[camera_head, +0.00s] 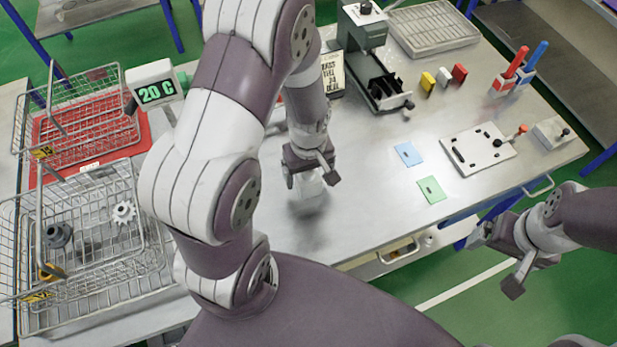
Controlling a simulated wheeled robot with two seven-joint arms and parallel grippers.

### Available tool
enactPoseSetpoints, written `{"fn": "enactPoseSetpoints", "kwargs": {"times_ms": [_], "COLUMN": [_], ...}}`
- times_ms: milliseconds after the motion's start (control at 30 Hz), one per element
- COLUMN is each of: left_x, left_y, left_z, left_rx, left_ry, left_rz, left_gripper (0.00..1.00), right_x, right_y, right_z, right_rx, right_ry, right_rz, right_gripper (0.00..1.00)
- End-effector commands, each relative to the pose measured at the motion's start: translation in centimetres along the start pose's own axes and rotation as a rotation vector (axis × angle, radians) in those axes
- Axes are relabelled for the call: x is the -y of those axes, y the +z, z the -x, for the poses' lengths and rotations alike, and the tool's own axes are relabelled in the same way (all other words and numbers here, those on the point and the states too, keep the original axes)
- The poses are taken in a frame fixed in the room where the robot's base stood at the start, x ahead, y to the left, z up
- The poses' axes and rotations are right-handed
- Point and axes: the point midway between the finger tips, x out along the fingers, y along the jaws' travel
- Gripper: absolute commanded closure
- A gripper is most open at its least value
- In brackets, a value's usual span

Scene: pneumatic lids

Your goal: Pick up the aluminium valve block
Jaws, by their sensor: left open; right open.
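My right gripper (494,264) is open and empty, off the table's front edge at the right.
Wire baskets (140,240) with gears stand at left, near a "20 C" display (155,91). A grey press-like device (370,60), coloured blocks (443,77), blue and green cards (431,190) and a white plate fixture (478,149) occupy the table. Its front middle is clear.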

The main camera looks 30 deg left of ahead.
Motion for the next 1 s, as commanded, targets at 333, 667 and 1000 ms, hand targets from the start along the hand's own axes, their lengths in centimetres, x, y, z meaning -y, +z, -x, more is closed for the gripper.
{"fn": "enactPoseSetpoints", "kwargs": {"times_ms": [333, 667, 1000], "left_x": [0.0, 0.0, -0.1], "left_y": [0.0, 0.0, -0.1], "left_z": [-1.4, -1.3, 1.0], "left_rx": [-0.001, -0.002, -0.005], "left_ry": [0.001, 0.001, 0.005], "left_rz": [0.000, 0.000, -0.001], "left_gripper": [0.21, 0.90, 0.90], "right_x": [0.0, 0.0, 0.0], "right_y": [0.0, 0.0, 0.0], "right_z": [0.0, 0.0, -0.3], "right_rx": [0.001, 0.001, 0.000], "right_ry": [0.000, 0.000, 0.000], "right_rz": [0.000, 0.000, 0.000], "right_gripper": [0.10, 0.10, 0.10]}}
